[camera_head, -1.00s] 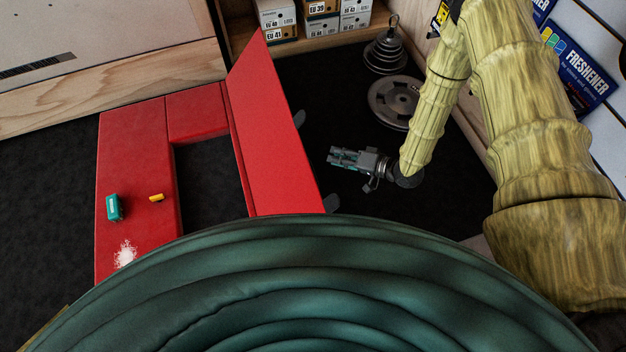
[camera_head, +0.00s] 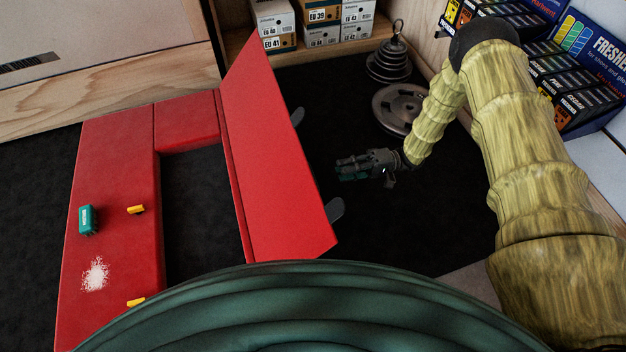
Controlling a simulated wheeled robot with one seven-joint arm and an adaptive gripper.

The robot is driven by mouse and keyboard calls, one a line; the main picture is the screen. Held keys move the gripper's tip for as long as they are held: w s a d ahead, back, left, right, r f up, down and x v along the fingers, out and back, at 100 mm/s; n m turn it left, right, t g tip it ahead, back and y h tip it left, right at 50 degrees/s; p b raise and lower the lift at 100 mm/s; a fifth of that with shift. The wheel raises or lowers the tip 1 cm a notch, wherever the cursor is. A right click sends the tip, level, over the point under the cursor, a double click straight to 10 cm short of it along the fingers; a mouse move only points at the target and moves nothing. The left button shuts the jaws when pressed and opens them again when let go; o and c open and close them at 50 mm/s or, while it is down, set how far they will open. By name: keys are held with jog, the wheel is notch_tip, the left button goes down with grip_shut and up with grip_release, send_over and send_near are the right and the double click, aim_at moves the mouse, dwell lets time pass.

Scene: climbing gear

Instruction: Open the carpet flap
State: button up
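The carpet flap (camera_head: 265,150) is a red panel standing raised and tilted along the right side of the red padded frame (camera_head: 112,185). Dark rounded tabs (camera_head: 336,209) stick out from its right side. My gripper (camera_head: 340,169) is to the right of the flap, apart from it, above the dark floor and pointing left. It looks small and dark here, and I cannot tell whether its fingers are apart. No object shows in it.
A teal block (camera_head: 87,219), a small yellow piece (camera_head: 136,209) and white powder (camera_head: 95,274) lie on the frame's left side. Stacked weights (camera_head: 388,62) and a plate (camera_head: 398,108) stand behind my gripper. Shoe boxes (camera_head: 322,34) fill the back shelf. Freshener boxes (camera_head: 590,60) are at right.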

jog(key=b+x, duration=0.2)
jog(key=x, duration=0.8)
jog(key=shift+a+r+b, duration=0.1)
jog(key=shift+a+b, duration=0.2)
jog(key=shift+b, duration=0.1)
grip_shut()
